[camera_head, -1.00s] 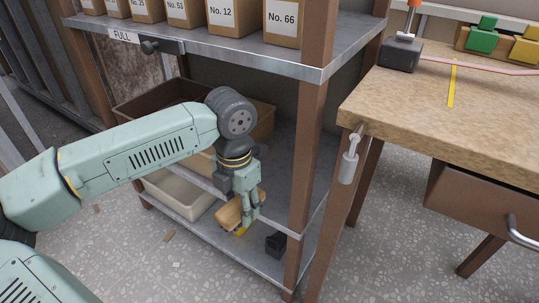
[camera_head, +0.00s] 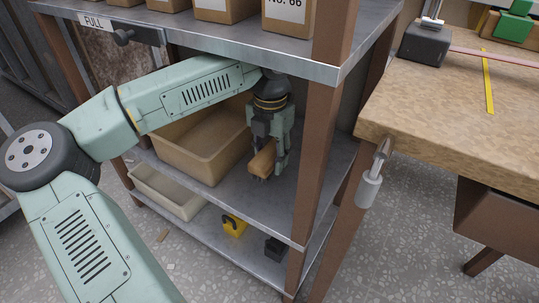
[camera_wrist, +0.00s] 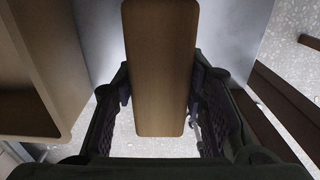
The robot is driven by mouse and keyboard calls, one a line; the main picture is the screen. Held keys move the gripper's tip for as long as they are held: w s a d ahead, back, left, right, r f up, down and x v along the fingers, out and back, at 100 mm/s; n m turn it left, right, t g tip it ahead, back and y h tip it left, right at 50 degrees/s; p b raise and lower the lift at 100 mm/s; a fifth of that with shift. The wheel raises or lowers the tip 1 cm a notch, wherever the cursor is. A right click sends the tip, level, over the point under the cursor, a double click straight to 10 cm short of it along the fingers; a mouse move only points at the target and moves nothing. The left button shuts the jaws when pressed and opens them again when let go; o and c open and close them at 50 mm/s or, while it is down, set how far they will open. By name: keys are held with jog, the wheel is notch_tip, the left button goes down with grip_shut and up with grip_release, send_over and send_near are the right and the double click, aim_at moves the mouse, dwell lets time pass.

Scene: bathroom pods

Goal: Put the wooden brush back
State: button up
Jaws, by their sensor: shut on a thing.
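The wooden brush (camera_head: 262,159) is a tan wooden block with darker bristles just showing underneath. My gripper (camera_head: 268,166) points down and is shut on it, over the middle metal shelf (camera_head: 235,198), to the right of a tan bin. In the wrist view the brush (camera_wrist: 160,70) runs lengthwise between the two fingers (camera_wrist: 160,105), its plain wooden back toward the camera. The brush appears held above the shelf; I cannot tell how large the gap is.
The tan bin (camera_head: 205,145) stands close left of my gripper. A brown post (camera_head: 312,150) rises on the right, and the upper shelf (camera_head: 225,38) with boxes is overhead. A cream bin (camera_head: 168,190), yellow item (camera_head: 234,225) and black block (camera_head: 276,249) sit on the bottom shelf.

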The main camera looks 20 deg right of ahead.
jog(key=b, duration=0.3)
send_over(271, 185)
notch_tip(271, 185, down, 4)
jog(key=shift+d+f, duration=0.1)
jog(key=shift+d, duration=0.05)
jog(key=shift+f, duration=0.5)
jog(key=shift+f+b, duration=0.65)
jog(key=shift+b, duration=0.15)
jog(key=o, duration=1.3)
jog(key=shift+r, duration=0.1)
